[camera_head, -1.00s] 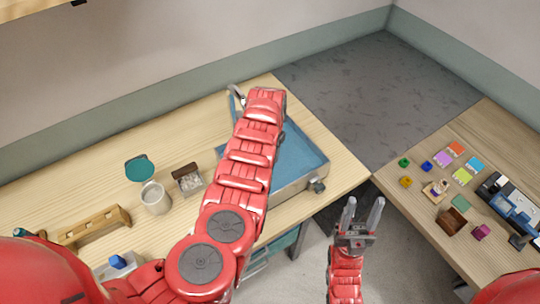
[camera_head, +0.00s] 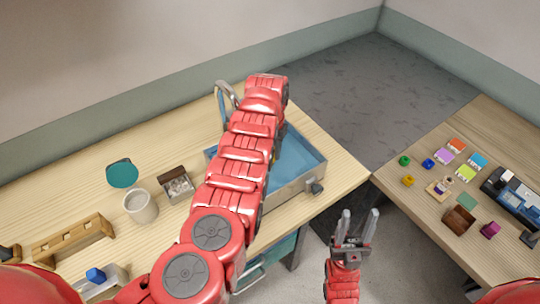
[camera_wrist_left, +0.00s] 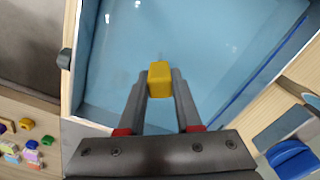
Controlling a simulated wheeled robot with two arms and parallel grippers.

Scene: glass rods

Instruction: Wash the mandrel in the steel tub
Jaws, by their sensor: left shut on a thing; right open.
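The steel tub (camera_head: 296,190) stands at the right end of the left table, filled with blue water (camera_head: 302,155). My left arm reaches across it in the head view and hides its own gripper. In the left wrist view my left gripper (camera_wrist_left: 160,84) is over the blue water of the tub (camera_wrist_left: 82,60), shut on a yellow block-like piece (camera_wrist_left: 160,72). My right gripper (camera_head: 358,232) is open and empty over the floor gap between the tables.
A curved metal tap (camera_head: 226,92) rises at the tub's back left. A cup (camera_head: 140,207), a small box (camera_head: 176,185) and a wooden rack (camera_head: 72,240) stand left of it. The right table (camera_head: 430,215) holds colored blocks and a blue-black device (camera_head: 512,197).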

